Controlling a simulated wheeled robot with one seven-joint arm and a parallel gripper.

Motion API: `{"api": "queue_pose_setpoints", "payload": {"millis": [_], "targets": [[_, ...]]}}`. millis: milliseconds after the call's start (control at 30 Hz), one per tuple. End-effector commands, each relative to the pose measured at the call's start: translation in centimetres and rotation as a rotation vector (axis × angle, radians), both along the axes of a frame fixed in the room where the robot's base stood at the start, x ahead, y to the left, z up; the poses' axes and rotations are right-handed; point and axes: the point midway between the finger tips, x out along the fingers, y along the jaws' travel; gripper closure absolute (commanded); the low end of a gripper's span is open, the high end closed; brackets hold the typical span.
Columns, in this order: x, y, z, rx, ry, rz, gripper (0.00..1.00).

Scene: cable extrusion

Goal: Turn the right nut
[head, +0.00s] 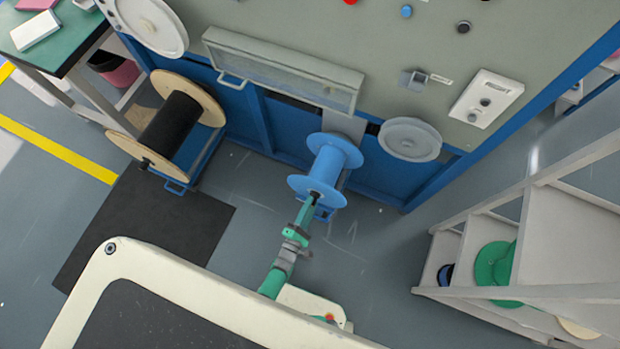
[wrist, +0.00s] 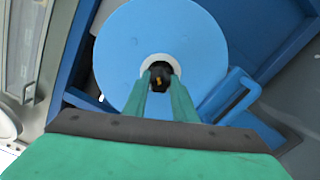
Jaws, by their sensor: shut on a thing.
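A blue spool (head: 333,160) sits on a low blue stand in front of the machine. A dark nut (wrist: 160,75) shows at the centre of the spool's near flange in the wrist view, inside a pale hub ring. My gripper (head: 314,196) reaches the spool's hub from the front. In the wrist view its green fingers (wrist: 162,82) are closed on either side of the nut. The fingers hide parts of the nut and of the hub ring.
A wooden spool of black cable (head: 172,125) stands to the left. A grey-green machine cabinet (head: 540,30) with a blue base is behind. A pale shelf (head: 570,245) with a green reel (head: 495,270) stands at right. Floor is clear between the blue spool and the shelf.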

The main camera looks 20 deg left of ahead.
Motion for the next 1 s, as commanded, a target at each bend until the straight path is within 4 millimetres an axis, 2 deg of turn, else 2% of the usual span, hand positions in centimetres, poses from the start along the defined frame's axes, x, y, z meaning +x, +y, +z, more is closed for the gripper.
{"api": "queue_pose_setpoints", "payload": {"millis": [1000], "targets": [[0.0, -0.14, -0.17, 0.964, -0.032, -0.003, 0.98]]}}
